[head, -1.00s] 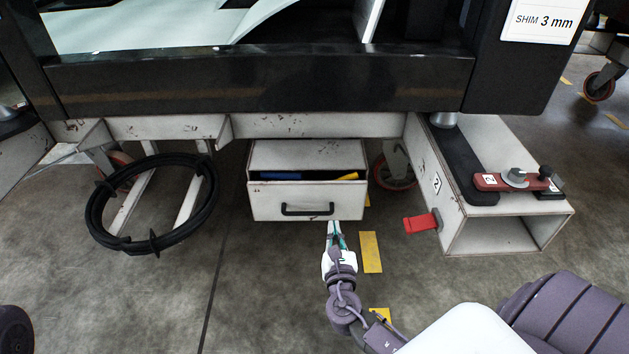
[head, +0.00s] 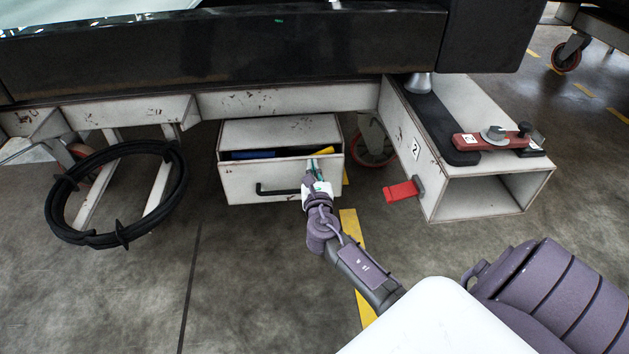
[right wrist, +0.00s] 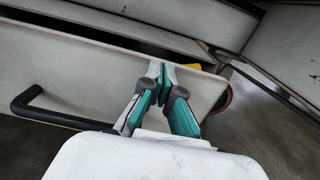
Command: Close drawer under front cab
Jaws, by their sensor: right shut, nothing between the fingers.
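The drawer (head: 240,182) under the front cab is a white worn box with a black bar handle (head: 276,191). It stands partly open, with a blue item (head: 252,154) and a yellow item (head: 325,150) showing inside. My right gripper (head: 315,166) is at the right part of the drawer front, right of the handle. In the right wrist view the gripper (right wrist: 160,75) is shut and empty, its tips at the upper edge of the drawer front (right wrist: 85,80). The handle (right wrist: 45,112) lies to its left. I cannot tell whether the tips touch. My left gripper is not in view.
A black coiled hose (head: 117,236) hangs at the left. A white box beam (head: 475,187) with a red clamp (head: 488,140) and a red tab (head: 401,191) stands at the right. A caster wheel (head: 373,150) sits beside the drawer. Floor in front is clear.

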